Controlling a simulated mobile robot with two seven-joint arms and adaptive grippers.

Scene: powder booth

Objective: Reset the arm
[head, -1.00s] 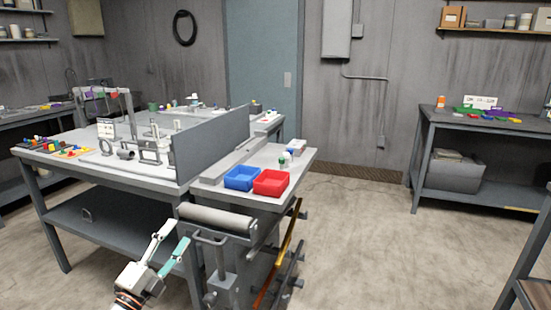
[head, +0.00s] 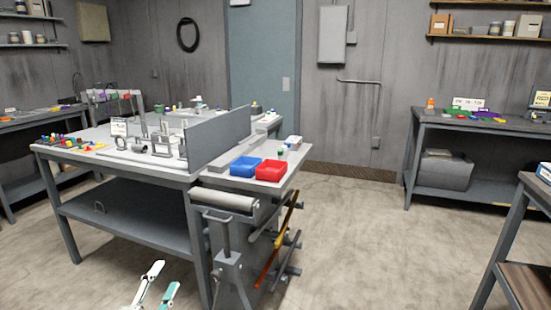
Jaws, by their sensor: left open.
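My left gripper (head: 159,287) shows at the bottom of the head view, left of centre. One finger is white and the other teal, and they are spread apart with nothing between them. Only the fingers show; the rest of the gripper and the arm are cut off by the lower edge. It appears in front of the workbench, over bare floor in the picture. My right gripper is not in view.
A grey workbench (head: 128,203) fills the left and middle. A blue bin (head: 244,167) and a red bin (head: 271,171) sit on its right end, with a roller (head: 225,200) below. A side bench (head: 430,117) stands at right.

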